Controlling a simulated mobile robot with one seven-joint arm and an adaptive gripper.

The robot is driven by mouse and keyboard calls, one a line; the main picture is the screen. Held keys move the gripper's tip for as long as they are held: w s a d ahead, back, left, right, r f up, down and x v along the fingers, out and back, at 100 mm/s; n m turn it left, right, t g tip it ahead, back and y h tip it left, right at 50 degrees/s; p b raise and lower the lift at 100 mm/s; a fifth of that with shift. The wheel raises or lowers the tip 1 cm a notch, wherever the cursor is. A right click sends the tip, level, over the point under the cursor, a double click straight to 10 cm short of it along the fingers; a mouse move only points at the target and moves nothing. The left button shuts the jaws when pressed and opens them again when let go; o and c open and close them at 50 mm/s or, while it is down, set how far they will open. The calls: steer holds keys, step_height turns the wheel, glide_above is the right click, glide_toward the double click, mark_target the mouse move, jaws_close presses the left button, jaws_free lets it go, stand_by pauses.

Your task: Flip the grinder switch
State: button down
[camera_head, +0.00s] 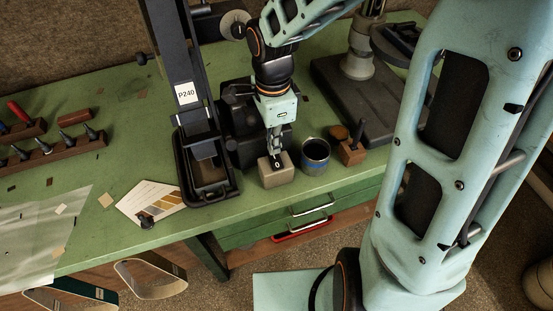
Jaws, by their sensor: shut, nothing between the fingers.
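The grinder is a dark upright belt machine (187,125) with a white "P240" label, standing on the green bench. A small beige switch box (277,178) sits at its right, near the bench's front edge. A black switch marked "0" (277,164) is on top of the box. My gripper (275,153) points down, shut and empty, with its fingertips right at or just above the switch. I cannot tell whether they touch it. The fingers hide part of the back of the switch.
A dark cup with a blue band (315,155) and a small wooden block holding tools (351,152) stand close at the right of the box. Wooden tool racks (50,149) and a paper card (150,200) lie at the left. A drawer handle (312,205) juts out below the bench edge.

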mark_target(275, 156)
steer(key=shift+f+b, duration=1.15)
steer(key=shift+f, duration=0.05)
stand_by(0.8)
steer(key=shift+r, duration=0.1)
steer(key=shift+r+p, duration=2.35)
steer(key=shift+r, duration=1.15)
steer(key=shift+d+f, duration=0.1)
steer(key=shift+f, duration=0.05)
